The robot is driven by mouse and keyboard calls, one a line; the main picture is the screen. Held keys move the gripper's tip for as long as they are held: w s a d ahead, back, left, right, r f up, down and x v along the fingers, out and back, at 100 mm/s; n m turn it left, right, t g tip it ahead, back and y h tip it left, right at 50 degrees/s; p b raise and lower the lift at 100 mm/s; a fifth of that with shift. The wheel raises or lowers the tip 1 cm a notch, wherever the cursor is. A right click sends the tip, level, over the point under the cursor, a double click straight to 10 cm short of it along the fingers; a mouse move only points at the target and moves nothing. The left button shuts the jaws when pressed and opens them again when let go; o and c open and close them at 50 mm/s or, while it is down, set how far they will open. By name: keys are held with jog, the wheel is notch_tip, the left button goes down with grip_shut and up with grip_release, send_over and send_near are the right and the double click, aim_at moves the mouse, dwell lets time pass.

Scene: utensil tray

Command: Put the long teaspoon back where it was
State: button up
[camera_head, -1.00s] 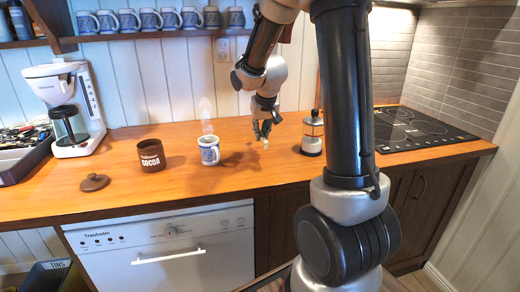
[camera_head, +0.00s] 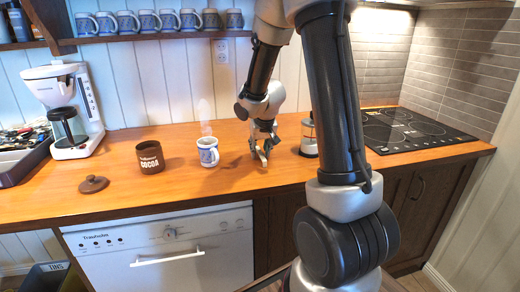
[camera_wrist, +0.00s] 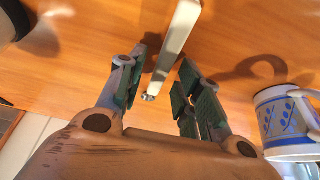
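The long teaspoon (camera_wrist: 172,45) shows in the wrist view as a pale, narrow bar between my fingers, running from the top edge to a small end near the palm. In the head view it is a short pale strip (camera_head: 264,158) at my fingertips, low over the wooden counter. My gripper (camera_wrist: 163,72) points down, with its fingers on both sides of the teaspoon. Wood shows in the gaps between the bar and the fingers, so it looks partly open. In the head view my gripper (camera_head: 262,149) is right of the blue-patterned mug. The spoon's bowl cannot be made out.
The steaming mug (camera_head: 208,152) stands close on the left, with a cocoa tin (camera_head: 150,157) and its lid (camera_head: 93,184) beyond. A glass-and-metal jar (camera_head: 308,138) stands close on the right. The cutlery tray (camera_head: 14,172) is far left. The counter's front is clear.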

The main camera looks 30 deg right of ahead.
jog(key=shift+r, duration=0.35)
jog(key=v, duration=1.1)
jog(key=s+a+r+n, duration=0.1)
jog(key=s+a+r, duration=0.1)
jog(key=s, duration=1)
jog(key=s+a+r+n+y, duration=0.1)
jog(key=s+a+r+n, duration=0.1)
jog(key=s, duration=1.1)
notch_tip(320, 180, up, 2)
jog(key=shift+a+r, duration=0.15)
jog(key=shift+a, duration=0.6)
jog(key=shift+o, duration=0.5)
